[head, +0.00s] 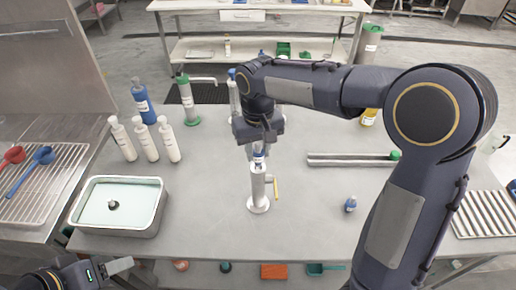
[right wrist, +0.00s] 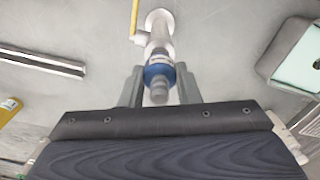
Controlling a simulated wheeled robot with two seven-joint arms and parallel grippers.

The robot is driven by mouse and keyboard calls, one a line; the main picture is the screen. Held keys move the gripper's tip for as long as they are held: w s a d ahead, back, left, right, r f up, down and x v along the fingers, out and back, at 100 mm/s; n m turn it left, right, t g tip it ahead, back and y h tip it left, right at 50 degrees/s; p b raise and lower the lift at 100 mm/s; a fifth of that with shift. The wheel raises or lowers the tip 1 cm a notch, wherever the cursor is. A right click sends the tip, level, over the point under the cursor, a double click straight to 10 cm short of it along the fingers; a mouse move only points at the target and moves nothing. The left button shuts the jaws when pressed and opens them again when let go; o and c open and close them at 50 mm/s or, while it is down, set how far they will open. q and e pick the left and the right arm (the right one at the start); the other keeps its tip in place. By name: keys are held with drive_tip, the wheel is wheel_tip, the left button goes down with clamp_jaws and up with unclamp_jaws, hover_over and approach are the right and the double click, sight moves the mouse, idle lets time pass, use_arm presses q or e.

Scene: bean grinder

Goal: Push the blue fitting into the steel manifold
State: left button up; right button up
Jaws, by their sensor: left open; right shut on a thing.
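The steel manifold (head: 258,190) is an upright metal cylinder on a round base in the middle of the grey table. The blue fitting (right wrist: 158,72), with a blue ring and grey stub, is between the fingers of my right gripper (right wrist: 158,80), which is shut on it. In the head view the right gripper (head: 259,145) points down above the manifold, and the fitting is in line with the manifold's top. I cannot tell how deep it sits there. My left gripper (head: 118,266) is open and empty at the lower left, with part of it out of frame.
A small blue-and-white piece (head: 350,204) stands right of the manifold. A steel tray (head: 118,205) and white bottles (head: 143,138) are at left. A metal rail (head: 350,159) lies at right. The table's front middle is clear.

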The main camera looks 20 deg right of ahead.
sight(259, 143)
drive_tip(key=shift+f+b, duration=1.15)
drive_tip(key=shift+f, duration=0.65)
drive_tip(key=o, duration=1)
drive_tip(key=shift+o, duration=0.2)
wheel_tip(259, 143, up, 8)
drive_tip(key=shift+f, duration=0.1)
